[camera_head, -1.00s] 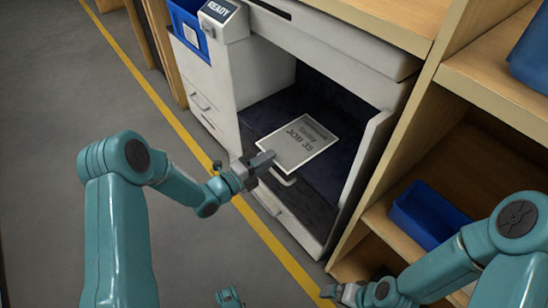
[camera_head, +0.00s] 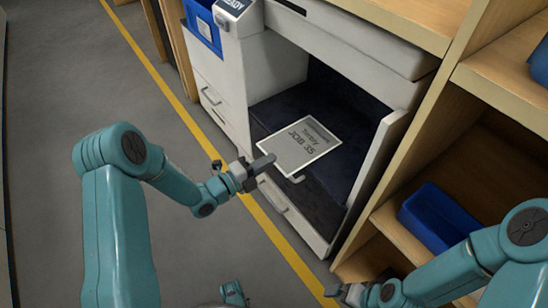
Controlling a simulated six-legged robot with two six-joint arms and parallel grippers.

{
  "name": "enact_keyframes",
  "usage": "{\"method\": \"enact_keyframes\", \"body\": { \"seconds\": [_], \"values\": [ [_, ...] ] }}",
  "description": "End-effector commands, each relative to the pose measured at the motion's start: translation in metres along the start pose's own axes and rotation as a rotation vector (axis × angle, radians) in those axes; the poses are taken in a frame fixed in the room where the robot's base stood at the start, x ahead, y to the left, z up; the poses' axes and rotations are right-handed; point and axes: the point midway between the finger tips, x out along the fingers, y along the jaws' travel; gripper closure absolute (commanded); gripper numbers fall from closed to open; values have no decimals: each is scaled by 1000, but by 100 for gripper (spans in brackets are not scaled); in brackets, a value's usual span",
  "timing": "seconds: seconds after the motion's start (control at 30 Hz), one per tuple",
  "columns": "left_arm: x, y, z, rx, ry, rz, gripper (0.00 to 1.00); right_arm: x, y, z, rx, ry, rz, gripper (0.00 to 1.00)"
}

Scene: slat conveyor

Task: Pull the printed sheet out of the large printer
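The printed sheet (camera_head: 305,145), a pale page marked "JOB 35", lies face up in the open front bay of the large printer (camera_head: 232,75). Its near left edge reaches to the bay's front lip. My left gripper (camera_head: 266,163) is at that edge, with a finger overlapping the sheet. It appears shut on the sheet; the lower finger is hidden. My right gripper (camera_head: 340,291) is low at the bottom, by the shelf's base, away from the sheet. Its fingers are too small to judge.
A wooden shelf with a blue bin (camera_head: 440,215) stands right of the printer. Another blue bin (camera_head: 203,22) is at the printer's upper left. Drawers with handles are below and left of the bay. Grey floor with a yellow line (camera_head: 185,112) is clear in front.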

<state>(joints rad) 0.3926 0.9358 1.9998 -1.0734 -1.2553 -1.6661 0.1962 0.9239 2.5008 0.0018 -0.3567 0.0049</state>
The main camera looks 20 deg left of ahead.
Motion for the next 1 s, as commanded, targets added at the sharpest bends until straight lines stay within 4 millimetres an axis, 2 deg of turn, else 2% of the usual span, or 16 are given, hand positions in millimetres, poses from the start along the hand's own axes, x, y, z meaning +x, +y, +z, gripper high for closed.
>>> {"method": "enact_keyframes", "body": {
  "seconds": [1.0],
  "values": [
    [-90, 1, 1, 0, -3, 1, 100, 17, 6, 0, 0, 0, 0, 0]
  ]
}}
